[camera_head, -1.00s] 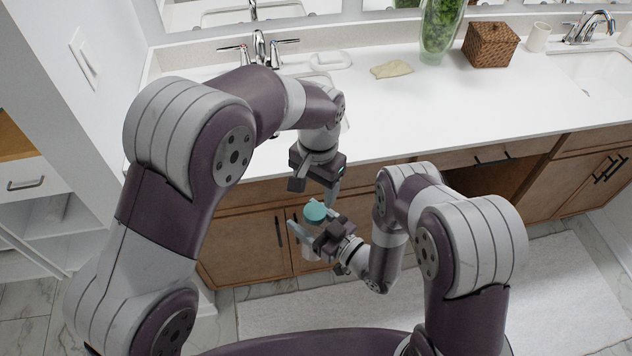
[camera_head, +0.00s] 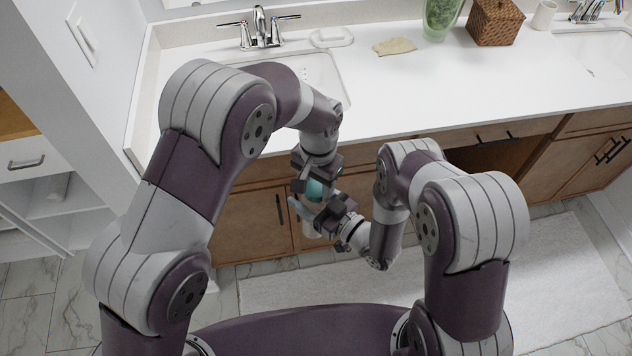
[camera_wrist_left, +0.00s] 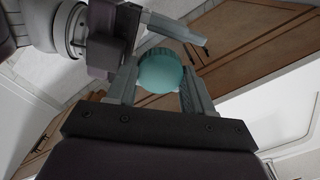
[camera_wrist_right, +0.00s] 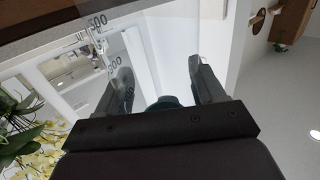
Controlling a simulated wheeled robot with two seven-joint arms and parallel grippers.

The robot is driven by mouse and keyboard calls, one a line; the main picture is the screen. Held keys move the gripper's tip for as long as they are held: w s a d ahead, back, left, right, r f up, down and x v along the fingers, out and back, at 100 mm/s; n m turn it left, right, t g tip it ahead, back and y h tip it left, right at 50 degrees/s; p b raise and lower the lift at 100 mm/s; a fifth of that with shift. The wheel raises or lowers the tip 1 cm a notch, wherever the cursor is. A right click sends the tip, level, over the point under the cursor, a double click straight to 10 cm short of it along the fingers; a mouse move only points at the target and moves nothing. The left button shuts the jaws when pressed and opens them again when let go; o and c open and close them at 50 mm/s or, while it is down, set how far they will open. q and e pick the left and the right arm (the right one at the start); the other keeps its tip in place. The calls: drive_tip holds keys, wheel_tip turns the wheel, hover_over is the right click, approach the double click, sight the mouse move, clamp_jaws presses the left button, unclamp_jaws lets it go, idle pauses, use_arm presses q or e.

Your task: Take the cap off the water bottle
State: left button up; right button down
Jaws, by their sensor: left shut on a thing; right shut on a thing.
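The water bottle (camera_head: 310,230) is held upright in front of the cabinets, mostly hidden by the grippers. Its teal cap (camera_head: 314,187) is on top; it also shows in the left wrist view (camera_wrist_left: 160,72). My left gripper (camera_head: 313,190) comes from above and is shut on the cap, one finger on each side. My right gripper (camera_head: 317,208) is shut on the bottle's body below the cap. The right wrist view shows clear walls with number marks (camera_wrist_right: 113,62) close to the fingers, and part of something dark green (camera_wrist_right: 165,102) between them.
The white counter (camera_head: 440,85) with a sink (camera_head: 300,70) and faucet (camera_head: 259,28) lies beyond my arms. A soap dish (camera_head: 332,38), cloth (camera_head: 395,46), green vase (camera_head: 440,18) and woven box (camera_head: 495,20) stand along its back. Wooden cabinets (camera_head: 240,225) are behind the bottle.

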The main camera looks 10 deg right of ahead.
use_arm(q)
drive_tip(key=n, duration=0.4)
drive_tip(key=shift+r, duration=0.1)
idle(0.4)
drive_tip(key=shift+r, duration=1)
